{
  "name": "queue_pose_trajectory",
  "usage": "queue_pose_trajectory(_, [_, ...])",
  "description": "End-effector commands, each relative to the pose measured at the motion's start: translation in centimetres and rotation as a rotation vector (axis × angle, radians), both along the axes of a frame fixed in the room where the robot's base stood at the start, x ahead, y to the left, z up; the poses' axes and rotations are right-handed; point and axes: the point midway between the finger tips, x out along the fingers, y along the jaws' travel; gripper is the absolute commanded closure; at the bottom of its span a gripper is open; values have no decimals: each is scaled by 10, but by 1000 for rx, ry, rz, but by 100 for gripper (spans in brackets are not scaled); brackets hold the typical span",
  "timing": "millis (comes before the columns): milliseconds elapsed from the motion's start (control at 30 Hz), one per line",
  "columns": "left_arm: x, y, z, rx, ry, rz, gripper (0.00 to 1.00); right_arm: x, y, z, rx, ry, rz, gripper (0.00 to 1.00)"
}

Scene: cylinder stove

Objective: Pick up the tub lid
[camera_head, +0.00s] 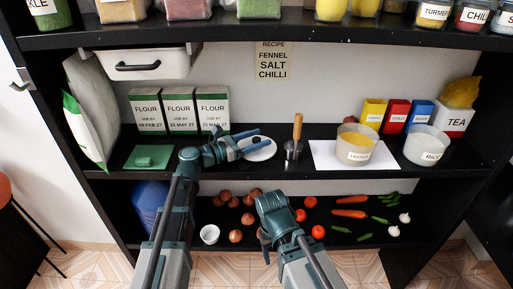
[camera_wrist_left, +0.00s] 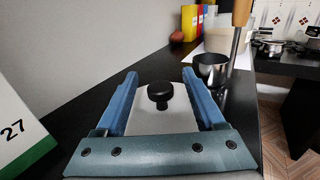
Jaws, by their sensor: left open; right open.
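The tub lid (camera_head: 258,153) is a pale flat piece lying on the black middle shelf, partly hidden by my left gripper. In the left wrist view the lid (camera_wrist_left: 150,122) has a black round knob (camera_wrist_left: 160,93). My left gripper (camera_head: 262,138) is open, low over the lid. Its blue fingers (camera_wrist_left: 160,76) lie on either side of the knob, with gaps on both sides. My right gripper (camera_head: 266,243) is lower, in front of the bottom shelf, away from the lid and empty; its fingers are hard to make out.
A metal cup with a wooden-handled tool (camera_head: 294,148) stands just right of the lid. Flour boxes (camera_head: 180,108) stand behind at left, a green flat item (camera_head: 149,157) nearer. An open lentil tub (camera_head: 355,148) and rice tub (camera_head: 426,148) stand right. An upper shelf (camera_head: 330,35) hangs above.

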Motion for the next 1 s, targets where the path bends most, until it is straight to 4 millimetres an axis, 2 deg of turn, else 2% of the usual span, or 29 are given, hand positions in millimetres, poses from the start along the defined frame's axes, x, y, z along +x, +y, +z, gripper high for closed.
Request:
queue_pose_trajectory(67, [0,0,0,0,0,0,31,0,0,0,0,0,0,38])
queue_pose_trajectory(400, [0,0,0,0,0,0,92,0,0,0,0,0,0,38])
queue_pose_trajectory(467, [0,0,0,0,0,0,100,0,0,0,0,0,0,38])
queue_pose_trajectory(800, [0,0,1,0,0,0,100,0,0,1,0,0,0,38])
queue_pose_trajectory(1000, [0,-1,9,0,0,0,100,0,0,9,0,0,0,38])
